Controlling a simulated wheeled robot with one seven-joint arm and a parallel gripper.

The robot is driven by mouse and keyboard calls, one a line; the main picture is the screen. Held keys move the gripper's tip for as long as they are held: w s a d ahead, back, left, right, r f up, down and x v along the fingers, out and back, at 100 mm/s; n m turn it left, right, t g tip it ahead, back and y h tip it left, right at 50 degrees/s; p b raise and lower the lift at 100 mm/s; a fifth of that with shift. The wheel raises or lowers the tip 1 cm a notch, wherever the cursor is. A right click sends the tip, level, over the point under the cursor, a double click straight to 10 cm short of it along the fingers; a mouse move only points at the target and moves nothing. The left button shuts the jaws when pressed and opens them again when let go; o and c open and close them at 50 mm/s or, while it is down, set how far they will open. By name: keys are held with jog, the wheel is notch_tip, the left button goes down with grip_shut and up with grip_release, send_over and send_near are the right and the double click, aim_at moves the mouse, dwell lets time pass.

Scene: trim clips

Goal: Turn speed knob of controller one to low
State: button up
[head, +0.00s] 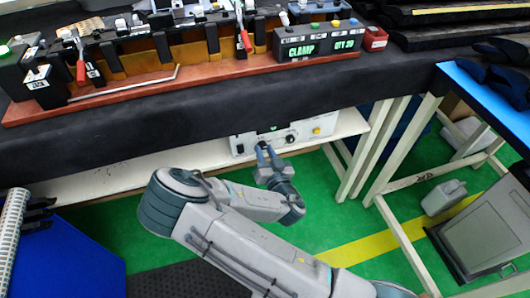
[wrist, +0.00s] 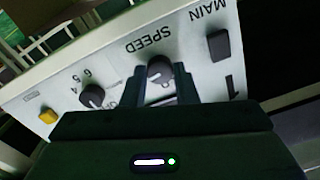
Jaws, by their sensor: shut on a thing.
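The controller (head: 305,131) is a pale box on the shelf under the bench, marked 1 in the wrist view. Its panel (wrist: 122,62) appears upside down and tilted there. The dark round speed knob (wrist: 158,67) sits by the SPEED label. My gripper (wrist: 162,78) has one finger on each side of this knob and is shut on it. The knob's pointer and the low mark cannot be read clearly. In the head view my gripper (head: 265,154) is at the panel's front, and the speed knob is mostly hidden by it.
A second dark knob (wrist: 92,96), a yellow button (wrist: 48,116) and a dark MAIN switch (wrist: 218,46) share the panel. The bench's dark front edge (head: 200,125) overhangs the shelf. Pale table legs (head: 375,150) stand to the right. Green floor lies below.

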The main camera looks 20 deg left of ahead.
jog(key=n, duration=0.3)
jog(key=shift+b, duration=0.4)
jog(key=n+b, duration=0.1)
jog(key=n, duration=0.3)
jog(key=shift+n, duration=0.4)
jog(key=n+b, duration=0.1)
jog(key=n, duration=0.3)
jog(key=shift+b, duration=0.3)
jog(key=shift+n+b, duration=0.35)
jog(key=shift+n, duration=1.75)
jog(key=o, duration=1)
jog(key=shift+d, duration=0.1)
